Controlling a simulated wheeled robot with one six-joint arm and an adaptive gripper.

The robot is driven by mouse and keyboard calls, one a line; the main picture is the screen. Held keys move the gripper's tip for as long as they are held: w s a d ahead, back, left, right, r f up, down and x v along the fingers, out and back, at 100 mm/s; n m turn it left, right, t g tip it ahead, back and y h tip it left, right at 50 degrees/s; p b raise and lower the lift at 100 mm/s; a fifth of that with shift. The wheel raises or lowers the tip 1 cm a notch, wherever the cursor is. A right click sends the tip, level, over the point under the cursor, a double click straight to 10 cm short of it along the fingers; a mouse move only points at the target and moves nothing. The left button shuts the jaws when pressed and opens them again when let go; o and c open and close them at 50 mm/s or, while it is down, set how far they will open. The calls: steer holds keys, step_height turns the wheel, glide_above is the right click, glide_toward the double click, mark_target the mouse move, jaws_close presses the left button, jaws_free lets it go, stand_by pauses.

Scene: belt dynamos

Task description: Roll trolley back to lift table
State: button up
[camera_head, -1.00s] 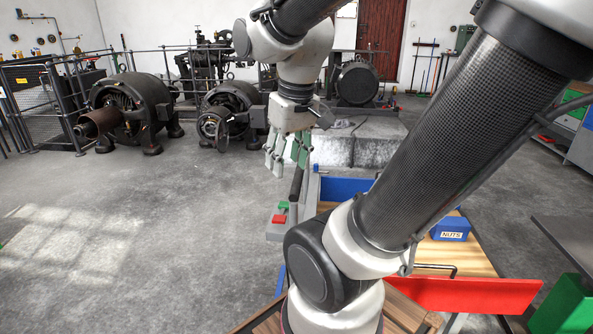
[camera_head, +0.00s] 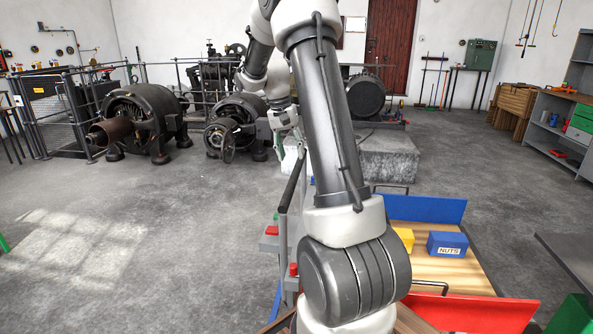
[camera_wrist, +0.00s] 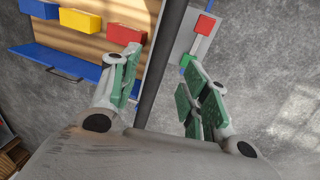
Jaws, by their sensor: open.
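A wooden deck (camera_head: 440,270), seemingly the trolley's, lies right of my arm, with a blue board (camera_head: 425,208) at its far side and a red board (camera_head: 475,312) at its near side. A dark bar (camera_head: 292,182), likely its handle, rises at the left side. My gripper (camera_head: 284,122) is just above the bar's upper end, partly hidden by my arm. In the wrist view my gripper (camera_wrist: 163,85) is open, and the bar (camera_wrist: 165,60) runs between its fingers without visible clamping. I cannot tell which thing is the lift table; a dark tabletop (camera_head: 578,262) stands at the right edge.
Yellow (camera_head: 404,238) and blue NUTS (camera_head: 447,244) boxes sit on the deck; a red box (camera_wrist: 127,34) shows in the wrist view. A grey plate with red and green pieces (camera_wrist: 202,26) is beside the bar. A stone block (camera_head: 385,160) and dynamos (camera_head: 145,120) stand behind.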

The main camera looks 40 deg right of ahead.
mark_target(295, 170)
steer(key=f, duration=0.4)
steer(key=s+f, duration=0.1)
steer(key=f, duration=0.1)
steer(key=shift+d+f, duration=0.35)
steer(key=shift+d, duration=0.05)
steer(key=shift+c, duration=0.3)
jaws_close()
